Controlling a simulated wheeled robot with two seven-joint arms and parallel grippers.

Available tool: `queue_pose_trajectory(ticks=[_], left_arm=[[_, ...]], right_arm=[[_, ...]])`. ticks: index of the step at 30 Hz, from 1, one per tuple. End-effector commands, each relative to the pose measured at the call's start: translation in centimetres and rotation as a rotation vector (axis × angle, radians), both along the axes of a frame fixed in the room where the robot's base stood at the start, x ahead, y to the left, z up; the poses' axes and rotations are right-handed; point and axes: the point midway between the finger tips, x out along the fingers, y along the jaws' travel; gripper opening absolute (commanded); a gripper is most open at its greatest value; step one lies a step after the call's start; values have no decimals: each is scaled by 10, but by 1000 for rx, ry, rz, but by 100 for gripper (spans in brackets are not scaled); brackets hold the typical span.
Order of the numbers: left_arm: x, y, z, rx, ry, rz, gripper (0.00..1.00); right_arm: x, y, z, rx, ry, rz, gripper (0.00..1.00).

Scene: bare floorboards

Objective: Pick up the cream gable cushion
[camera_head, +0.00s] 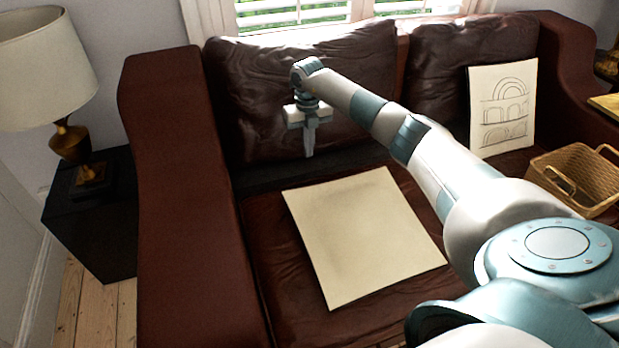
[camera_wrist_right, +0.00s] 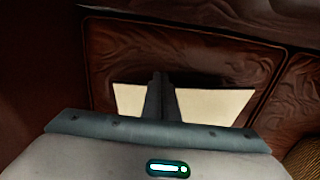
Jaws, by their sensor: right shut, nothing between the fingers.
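A plain cream square cushion (camera_head: 365,238) lies flat on the left seat of the brown leather sofa. A second cream cushion (camera_head: 502,108), printed with dark arch outlines, leans upright at the sofa's right end. I cannot tell from the pictures which one is the gable cushion. My right gripper (camera_head: 309,152) points down, shut and empty, in front of the left back cushion, above and beyond the flat cushion's far edge. In the right wrist view the shut fingers (camera_wrist_right: 160,95) cover the middle of the flat cushion (camera_wrist_right: 212,106). My left gripper is not in view.
A wicker basket (camera_head: 575,183) sits on the sofa's right seat. The sofa's left arm (camera_head: 180,200) rises beside the flat cushion. A lamp (camera_head: 70,140) stands on a dark side table (camera_head: 90,225) at the left. Brown back cushions (camera_head: 300,90) line the sofa's back.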

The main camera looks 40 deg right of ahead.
Motion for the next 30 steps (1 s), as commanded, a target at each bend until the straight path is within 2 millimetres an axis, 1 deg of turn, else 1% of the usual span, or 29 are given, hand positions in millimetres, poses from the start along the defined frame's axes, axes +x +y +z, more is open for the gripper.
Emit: queue_pose_trajectory(ticks=[8, 14, 17, 23, 30], left_arm=[[0, 0, 0, 0, -1, 0, 78], [1, -1, 0, -3, -6, 0, 78], [2, -2, 0, -7, -11, 0, 78], [5, -5, 0, -17, -31, -1, 78], [7, -13, 1, -39, -55, -7, 78]], right_arm=[[0, 0, -2, 1, 0, 0, 0], [0, 0, -15, 1, 1, 1, 0], [0, 0, -28, 1, 1, 0, 0], [0, 1, -59, 1, 1, 0, 0], [0, 1, -91, 1, 0, 0, 0]])
